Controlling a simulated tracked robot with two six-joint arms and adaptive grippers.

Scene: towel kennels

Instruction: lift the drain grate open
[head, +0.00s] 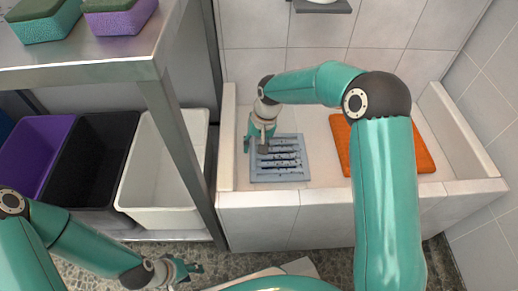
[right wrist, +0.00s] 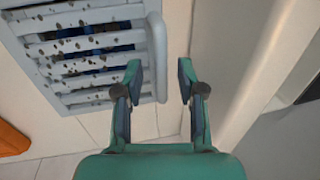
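The drain grate (head: 280,175) is a grey slotted square with dark specks, lying flat in the left part of the tiled basin floor. In the right wrist view the grate (right wrist: 50,50) fills the upper left, and a raised grey handle bar (right wrist: 158,60) runs along its near right edge. My right gripper (head: 262,146) hangs over the grate's left edge. In its wrist view the two fingers (right wrist: 160,75) are apart, with the bar's end showing between them; I cannot tell whether they touch it. My left gripper (head: 192,268) is low at the bottom, away from the grate, its fingers too small to judge.
An orange mat (head: 420,158) lies in the basin right of the grate. The basin's front wall (head: 285,222) and left wall (head: 228,130) stand close around it. A metal shelf (head: 100,72) with sponges above and purple, black and white bins (head: 160,185) below stands left.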

